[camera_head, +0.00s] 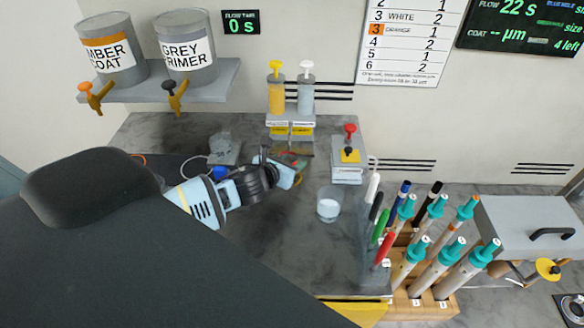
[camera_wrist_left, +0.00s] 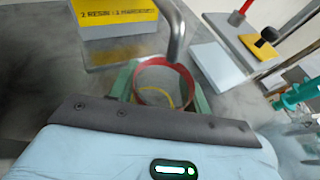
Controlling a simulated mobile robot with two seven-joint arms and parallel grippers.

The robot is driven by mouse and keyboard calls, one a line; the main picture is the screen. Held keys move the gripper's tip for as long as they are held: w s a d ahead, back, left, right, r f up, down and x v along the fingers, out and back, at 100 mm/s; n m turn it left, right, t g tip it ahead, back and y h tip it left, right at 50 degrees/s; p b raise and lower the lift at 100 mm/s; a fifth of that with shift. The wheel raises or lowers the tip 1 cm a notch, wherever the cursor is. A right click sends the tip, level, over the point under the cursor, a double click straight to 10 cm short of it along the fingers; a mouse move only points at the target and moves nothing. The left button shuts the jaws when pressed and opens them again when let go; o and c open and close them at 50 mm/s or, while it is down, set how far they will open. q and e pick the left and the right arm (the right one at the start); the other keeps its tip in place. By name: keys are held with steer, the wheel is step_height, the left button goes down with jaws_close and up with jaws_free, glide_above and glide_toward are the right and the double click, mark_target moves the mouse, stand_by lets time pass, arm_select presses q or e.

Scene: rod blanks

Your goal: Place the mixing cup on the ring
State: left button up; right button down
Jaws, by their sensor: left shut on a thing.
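My left gripper (camera_head: 290,168) is in front of the resin and hardener dispenser. In the left wrist view its green fingers (camera_wrist_left: 165,92) are shut on a round cup with a reddish rim (camera_wrist_left: 166,64), which I take as the mixing cup. A thin yellow curve (camera_wrist_left: 158,92) shows inside the cup's outline; I cannot tell whether it is the ring. A grey spout (camera_wrist_left: 178,35) hangs close to the cup's far rim. Whether the cup touches the surface is unclear. In the head view the gripper mostly hides the cup. My right gripper is not in view.
The dispenser (camera_head: 290,110) stands behind, with a yellow label block (camera_wrist_left: 115,18). A red-knobbed stand (camera_head: 348,160) is to the right. A clear cup (camera_head: 328,205) stands on the grey bench. Pens and teal-capped rods fill a wooden rack (camera_head: 440,306) at the right front.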

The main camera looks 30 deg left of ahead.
arm_select(q)
steer(key=shift+w+r, duration=0.1)
steer(key=shift+w, duration=0.25)
step_height(320, 180, down, 4)
steer(key=shift+w+r, duration=0.1)
steer(key=shift+r, duration=0.15)
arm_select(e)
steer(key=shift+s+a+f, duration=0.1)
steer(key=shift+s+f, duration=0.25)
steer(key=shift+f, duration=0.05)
arm_select(q)
steer(key=shift+f+b, duration=0.3)
steer(key=shift+b, duration=0.05)
steer(key=o, duration=0.9)
steer(key=shift+o, duration=0.2)
steer(key=shift+r, duration=0.1)
